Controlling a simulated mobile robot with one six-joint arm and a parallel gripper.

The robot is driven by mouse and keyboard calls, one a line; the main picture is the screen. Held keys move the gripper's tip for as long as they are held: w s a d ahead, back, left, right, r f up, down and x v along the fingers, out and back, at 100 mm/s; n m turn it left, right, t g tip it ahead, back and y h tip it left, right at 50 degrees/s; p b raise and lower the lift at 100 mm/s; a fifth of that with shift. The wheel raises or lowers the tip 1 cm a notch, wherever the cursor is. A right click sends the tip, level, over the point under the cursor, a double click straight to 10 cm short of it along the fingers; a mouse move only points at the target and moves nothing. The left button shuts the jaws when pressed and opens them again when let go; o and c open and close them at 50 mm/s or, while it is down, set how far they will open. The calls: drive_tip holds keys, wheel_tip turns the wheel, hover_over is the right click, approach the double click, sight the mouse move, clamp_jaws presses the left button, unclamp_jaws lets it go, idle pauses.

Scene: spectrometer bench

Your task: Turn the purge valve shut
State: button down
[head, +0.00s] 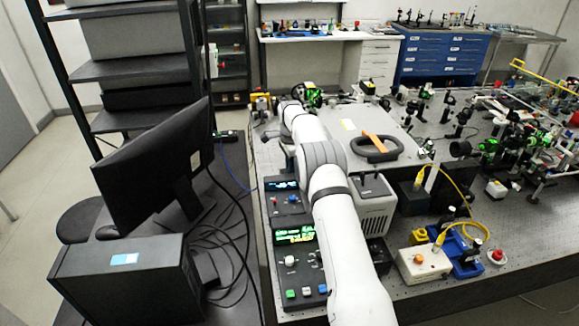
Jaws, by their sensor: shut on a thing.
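My white arm reaches from the bottom of the head view up over the left part of the bench, and its wrist ends near the bench's far left edge. My gripper is hidden beyond the wrist, so its fingers and anything between them cannot be seen. I cannot make out the purge valve for certain. A small yellow-and-dark fitting (261,103) stands just left of the wrist. Green and black parts (312,96) stand just to its right. The valve's handle position cannot be told.
A flat grey cover with a black-and-orange handle (378,147) lies right of my arm. Control boxes with lit displays (294,236) sit beside the arm. Optics mounts (500,150) crowd the right. A monitor (150,165) and a computer case (127,277) stand left.

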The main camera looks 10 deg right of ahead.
drive_tip(key=shift+n, duration=0.6)
drive_tip(key=shift+r, duration=0.1)
drive_tip(key=c, duration=1.3)
unclamp_jaws()
drive_tip(key=shift+c, duration=0.2)
drive_tip(key=shift+r+b, duration=0.55)
drive_tip(key=shift+r, duration=3.3)
drive_tip(key=shift+r, duration=0.1)
